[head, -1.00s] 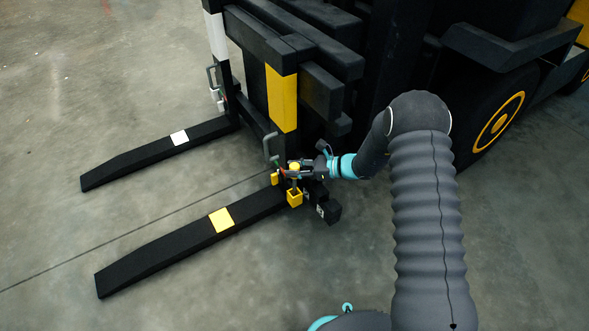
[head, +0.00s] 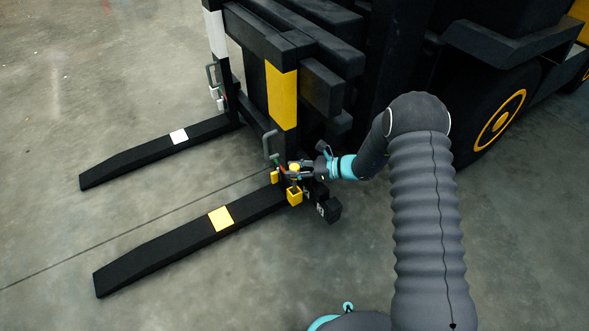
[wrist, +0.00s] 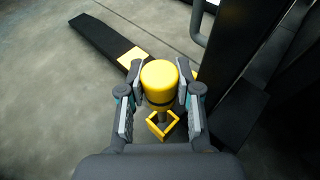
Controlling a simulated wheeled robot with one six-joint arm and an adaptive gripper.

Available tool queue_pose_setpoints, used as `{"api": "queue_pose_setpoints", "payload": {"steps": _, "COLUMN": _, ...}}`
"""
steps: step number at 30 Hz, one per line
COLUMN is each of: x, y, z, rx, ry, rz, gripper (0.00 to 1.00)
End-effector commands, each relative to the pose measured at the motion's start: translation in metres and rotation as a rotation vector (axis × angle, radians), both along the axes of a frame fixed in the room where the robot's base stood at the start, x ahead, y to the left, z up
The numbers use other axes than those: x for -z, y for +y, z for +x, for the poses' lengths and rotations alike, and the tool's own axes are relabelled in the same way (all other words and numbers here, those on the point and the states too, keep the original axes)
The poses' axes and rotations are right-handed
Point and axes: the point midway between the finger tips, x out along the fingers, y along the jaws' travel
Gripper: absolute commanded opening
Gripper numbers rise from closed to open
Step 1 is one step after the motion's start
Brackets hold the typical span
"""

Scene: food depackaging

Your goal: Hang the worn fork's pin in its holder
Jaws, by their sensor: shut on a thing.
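The pin has a round yellow head (wrist: 160,80), which my gripper (wrist: 160,88) is shut on in the wrist view. A grey shank shows below the head, over the yellow square holder (wrist: 161,125); how deep it sits in the holder is hard to tell. In the head view my gripper (head: 294,170) is at the heel of the near fork (head: 170,252), which bears a yellow patch (head: 221,217). The yellow holder (head: 294,196) is just below the gripper, beside this fork.
The far fork (head: 140,157) has a white patch. The dark forklift carriage with a yellow-marked upright (head: 282,100) rises close behind my gripper. A grey handle (head: 270,145) stands beside the gripper. The floor (head: 60,60) around the forks is clear.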

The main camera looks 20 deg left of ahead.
Motion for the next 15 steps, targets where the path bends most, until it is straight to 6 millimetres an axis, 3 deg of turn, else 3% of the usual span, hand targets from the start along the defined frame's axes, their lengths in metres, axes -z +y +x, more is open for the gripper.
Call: {"api": "queue_pose_setpoints", "payload": {"steps": 15, "x": 0.012, "y": 0.0, "z": 0.0, "rx": 0.0, "ry": 0.0, "rz": 0.001, "gripper": 0.0}}
